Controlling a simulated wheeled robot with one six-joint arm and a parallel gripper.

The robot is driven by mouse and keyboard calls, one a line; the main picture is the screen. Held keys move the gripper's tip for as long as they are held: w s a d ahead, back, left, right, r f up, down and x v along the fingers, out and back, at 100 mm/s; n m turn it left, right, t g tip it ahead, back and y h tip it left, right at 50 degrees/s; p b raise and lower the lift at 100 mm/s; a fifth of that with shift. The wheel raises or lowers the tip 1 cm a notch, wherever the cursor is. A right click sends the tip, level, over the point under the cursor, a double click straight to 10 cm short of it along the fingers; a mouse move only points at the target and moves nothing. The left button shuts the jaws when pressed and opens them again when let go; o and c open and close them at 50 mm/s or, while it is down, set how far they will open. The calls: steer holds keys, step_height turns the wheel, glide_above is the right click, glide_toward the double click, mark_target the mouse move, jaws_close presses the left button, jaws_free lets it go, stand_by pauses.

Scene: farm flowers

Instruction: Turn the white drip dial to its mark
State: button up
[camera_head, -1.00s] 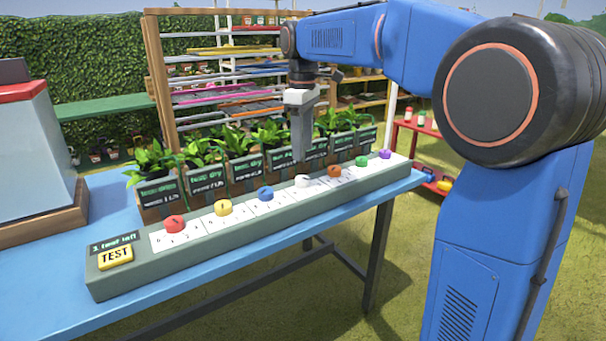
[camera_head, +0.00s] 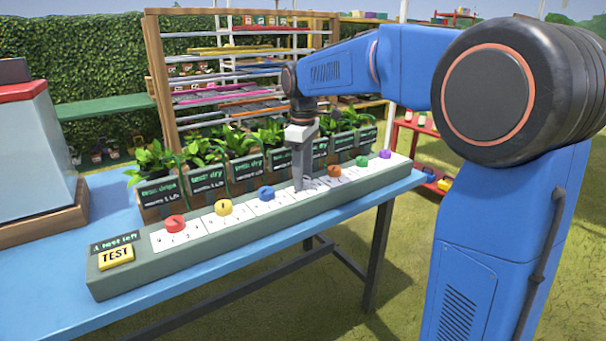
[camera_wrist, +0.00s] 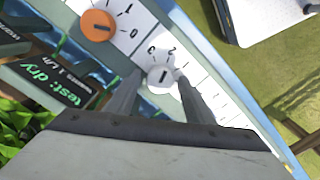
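The white dial (camera_wrist: 160,77) sits on its white scale plate between the tips of my gripper in the wrist view. A dark line marks its face, and numbers are printed on the plate around it. My gripper (camera_wrist: 160,84) is open, with one finger on either side of the dial and a small gap seeming to show at each side. In the head view my gripper (camera_head: 301,186) points straight down at the control strip (camera_head: 190,255) and mostly hides the white dial. The dial's target mark cannot be made out.
An orange dial (camera_wrist: 98,25) is beside the white one; red (camera_head: 175,224), yellow (camera_head: 223,207), blue (camera_head: 265,193), green (camera_head: 361,161) and purple (camera_head: 385,154) dials share the strip. A yellow TEST button (camera_head: 116,255) is at its left end. Potted plants (camera_head: 205,178) with signs stand close behind.

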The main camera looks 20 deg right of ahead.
steer(key=c, duration=0.8)
steer(key=shift+m, duration=0.4)
steer(key=m, duration=0.7)
steer(key=shift+m, duration=0.3)
steer(key=m, duration=0.3)
steer(key=shift+m, duration=2.2)
